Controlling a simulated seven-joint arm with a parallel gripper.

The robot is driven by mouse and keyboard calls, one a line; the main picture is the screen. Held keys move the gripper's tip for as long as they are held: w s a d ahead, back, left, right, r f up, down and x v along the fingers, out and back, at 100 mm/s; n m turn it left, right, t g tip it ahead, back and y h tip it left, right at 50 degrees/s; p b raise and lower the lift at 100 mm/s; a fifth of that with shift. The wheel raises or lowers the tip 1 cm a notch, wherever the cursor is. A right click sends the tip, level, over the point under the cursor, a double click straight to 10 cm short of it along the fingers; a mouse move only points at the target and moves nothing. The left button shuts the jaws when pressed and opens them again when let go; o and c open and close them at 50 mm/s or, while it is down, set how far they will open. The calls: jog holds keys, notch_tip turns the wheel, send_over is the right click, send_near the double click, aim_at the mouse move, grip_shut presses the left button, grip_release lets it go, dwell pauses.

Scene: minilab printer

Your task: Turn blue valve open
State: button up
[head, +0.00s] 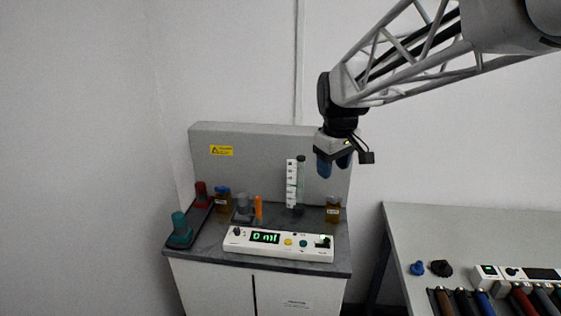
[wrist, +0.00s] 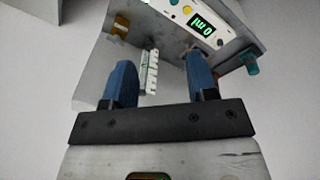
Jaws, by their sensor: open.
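A small blue knob-shaped thing (head: 417,268), which looks like the blue valve, sits at the left front of the right-hand bench, beside a similar black one (head: 441,268). My gripper (head: 334,168) has blue fingers and hangs pointing down above the back right of the left-hand bench, well left of and above the blue knob. In the wrist view the two fingers (wrist: 162,62) stand wide apart with nothing between them that they hold. The blue knob is not visible in the wrist view.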

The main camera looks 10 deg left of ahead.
jog(key=w+a+f+n, duration=0.2)
jog(key=w+a+n, duration=0.1)
jog(key=w+a, duration=0.6)
jog(key=n+g, duration=0.1)
jog(key=n, duration=0.7)
send_over(222, 187)
jog(key=f, duration=1.5)
jog(key=shift+s+d+f, duration=0.2)
jog(key=shift+d+f, duration=0.05)
jog(key=shift+a+f, duration=0.25)
jog(key=shift+a, duration=0.05)
jog(key=shift+f, duration=0.1)
jog(key=shift+w+f, duration=0.15)
jog(key=shift+f, duration=3.65)
jog(key=c, duration=0.9)
